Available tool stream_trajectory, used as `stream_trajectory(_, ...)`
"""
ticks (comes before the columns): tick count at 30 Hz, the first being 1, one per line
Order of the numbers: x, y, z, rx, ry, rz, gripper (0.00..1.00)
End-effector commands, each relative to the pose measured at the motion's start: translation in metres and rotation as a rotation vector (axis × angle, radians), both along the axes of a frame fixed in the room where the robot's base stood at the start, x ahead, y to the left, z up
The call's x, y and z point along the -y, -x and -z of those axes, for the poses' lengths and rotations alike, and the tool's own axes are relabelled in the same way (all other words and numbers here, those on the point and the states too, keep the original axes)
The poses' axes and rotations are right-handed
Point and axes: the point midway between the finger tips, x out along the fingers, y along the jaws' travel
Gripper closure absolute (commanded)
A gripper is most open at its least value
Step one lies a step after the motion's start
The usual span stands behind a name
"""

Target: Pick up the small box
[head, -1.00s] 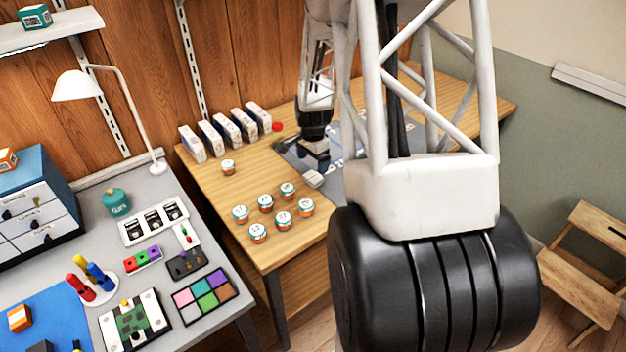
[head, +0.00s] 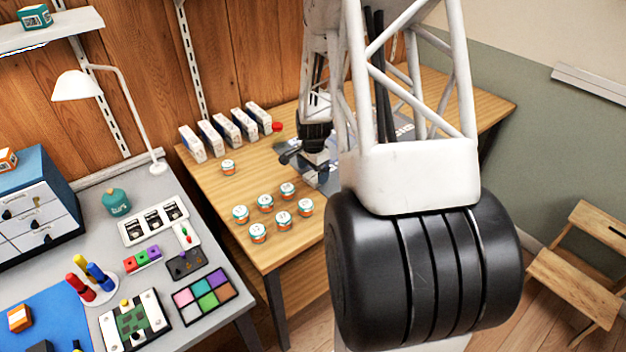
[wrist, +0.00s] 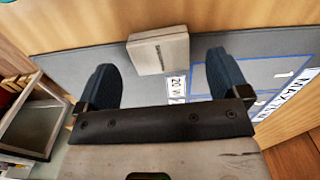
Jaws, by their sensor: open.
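The small box (wrist: 158,52) is pale off-white with faint print on one face. In the wrist view it sits on a grey mat (wrist: 80,38), near the mat's far edge. My gripper (wrist: 160,62) is open, with one dark finger to each side of the box in the picture. Gaps show on both sides, and I see no contact. In the head view my gripper (head: 303,160) is low over the wooden table, and I cannot make out the small box there; the gripper seems to hide it.
Several small round tubs (head: 265,203) stand on the table left of and nearer than my gripper. A row of upright boxes (head: 228,130) and a red item (head: 277,127) are behind it. In the wrist view, an open tray (wrist: 35,120) is at the left.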

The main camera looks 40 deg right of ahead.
Motion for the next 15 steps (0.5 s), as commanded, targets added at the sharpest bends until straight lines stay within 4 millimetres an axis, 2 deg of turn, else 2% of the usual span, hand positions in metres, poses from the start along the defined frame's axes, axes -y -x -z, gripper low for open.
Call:
stream_trajectory(6,0.000,0.000,0.021,-0.001,-0.001,0.000,0.06)
stream_trajectory(15,0.000,0.000,0.027,0.000,0.000,0.000,0.06)
